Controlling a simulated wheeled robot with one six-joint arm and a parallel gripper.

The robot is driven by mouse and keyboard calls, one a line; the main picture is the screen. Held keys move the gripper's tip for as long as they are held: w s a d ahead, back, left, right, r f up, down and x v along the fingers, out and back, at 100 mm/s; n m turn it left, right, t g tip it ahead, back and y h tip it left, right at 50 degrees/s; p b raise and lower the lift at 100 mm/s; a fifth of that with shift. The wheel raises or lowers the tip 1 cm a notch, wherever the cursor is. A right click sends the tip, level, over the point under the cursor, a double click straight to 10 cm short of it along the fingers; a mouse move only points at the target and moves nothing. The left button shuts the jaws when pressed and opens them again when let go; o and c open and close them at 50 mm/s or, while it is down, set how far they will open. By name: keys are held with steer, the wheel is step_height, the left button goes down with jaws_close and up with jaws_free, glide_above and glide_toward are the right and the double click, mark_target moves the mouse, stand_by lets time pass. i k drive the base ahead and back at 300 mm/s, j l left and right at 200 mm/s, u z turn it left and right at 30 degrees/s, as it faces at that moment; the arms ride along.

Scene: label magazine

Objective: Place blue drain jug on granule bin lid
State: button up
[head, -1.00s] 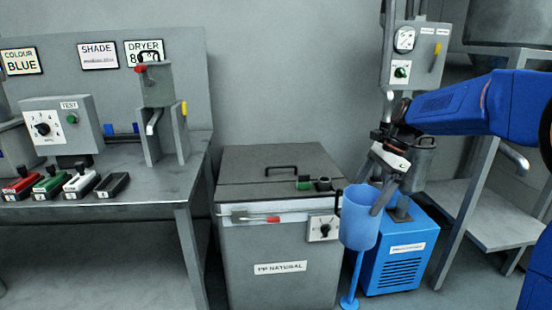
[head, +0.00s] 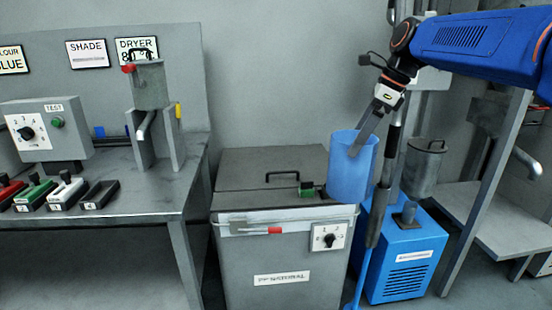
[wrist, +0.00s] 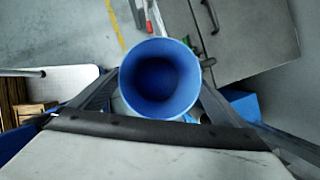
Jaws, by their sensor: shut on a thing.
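The blue drain jug (head: 350,172) is upright in the head view, near the right edge of the grey granule bin. My gripper (head: 365,135) is shut on it at its upper part. In the wrist view the open mouth of the jug (wrist: 160,78) faces the camera, between the two fingers, and its inside looks empty. The granule bin lid (head: 250,182) is grey and flat with a dark handle. Part of the lid also shows in the wrist view (wrist: 250,40), at the upper right. The jug hides part of the lid's right side in the head view.
A small green-topped block (head: 306,189) sits on the lid's right part. A dial box (head: 329,237) is on the bin's front. A blue unit (head: 405,265) stands right of the bin. A bench (head: 130,195) stands to the left. The lid's left half is clear.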

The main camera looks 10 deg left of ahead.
mark_target(312, 162)
steer(key=i+j, duration=0.2)
steer(key=i, duration=0.2)
steer(key=i+j, duration=0.15)
steer(key=i, duration=0.25)
steer(key=i+j, duration=0.2)
steer(key=i, duration=0.2)
